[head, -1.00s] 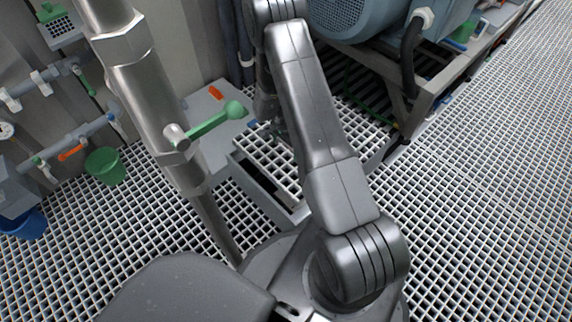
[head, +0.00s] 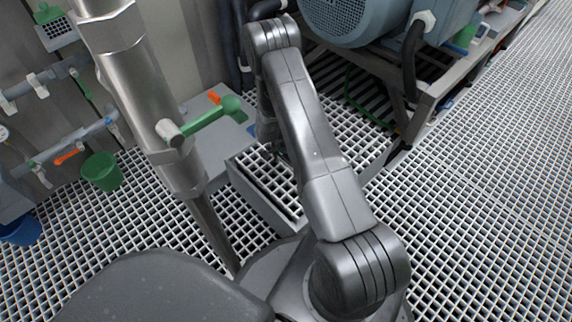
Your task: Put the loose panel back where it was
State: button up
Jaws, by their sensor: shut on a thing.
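The loose panel (head: 268,187) is a square of pale floor grating. It lies at the centre of the head view, left of my arm, along a plain grey edge (head: 258,204) that faces me. My arm hides its right part. My gripper (head: 273,149) is at the panel's far side, small and mostly hidden behind my forearm. It is shut on the panel. Whether the panel rests flat or hangs slightly above its place cannot be told.
A blue-grey motor (head: 350,22) on a metal frame (head: 430,95) stands at the back right. A grey plate (head: 215,150) with a green-handled lever (head: 210,118) above it is on the left. A green bucket (head: 102,171) stands farther left. Open grating floor (head: 480,200) lies right.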

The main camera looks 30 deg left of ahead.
jog(key=shift+f+b, duration=0.35)
jog(key=shift+f, duration=0.05)
jog(key=o, duration=1.5)
jog(key=shift+r, duration=0.1)
jog(key=shift+r+p, duration=0.55)
jog(key=shift+p, duration=0.15)
notch_tip(320, 180, up, 12)
jog(key=p, duration=0.3)
jog(key=shift+f+p, duration=0.15)
jog(key=shift+p, duration=0.15)
jog(key=shift+f, duration=0.1)
